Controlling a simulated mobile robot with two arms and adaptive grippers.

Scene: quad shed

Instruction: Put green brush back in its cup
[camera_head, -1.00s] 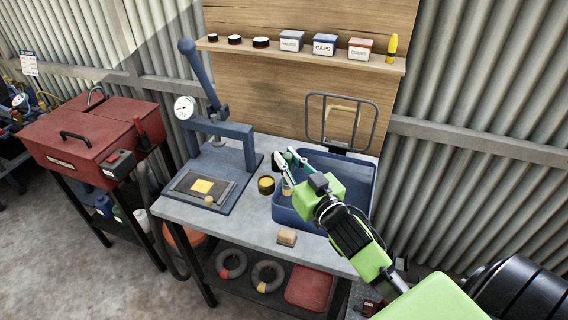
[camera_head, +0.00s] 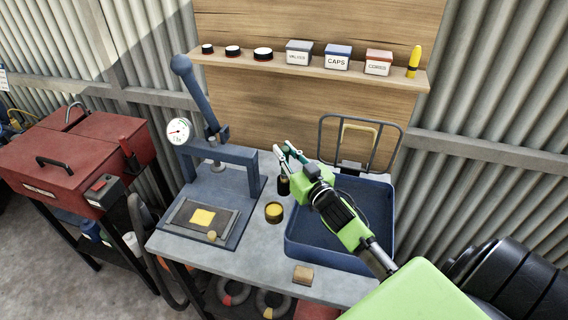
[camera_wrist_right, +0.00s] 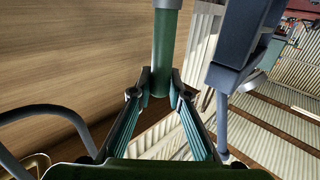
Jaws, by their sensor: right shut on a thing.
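My right gripper (camera_head: 287,157) is raised above the workbench, near the left back edge of the blue bin. In the wrist view its fingers are shut on the green brush (camera_wrist_right: 163,50), gripping its green round handle; a grey section shows at the top edge of that view. In the head view a dark piece hangs just below the fingertips; I cannot tell whether it is the brush's end. A short dark round tin with a yellow top (camera_head: 274,211) stands on the bench below. I cannot make out which container is the brush's cup. My left gripper is not in view.
A blue bin (camera_head: 334,262) sits at the bench's right. A blue lever press (camera_head: 216,160) with a gauge stands left, a yellow patch on its base. A shelf (camera_head: 320,72) holds small boxes behind.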

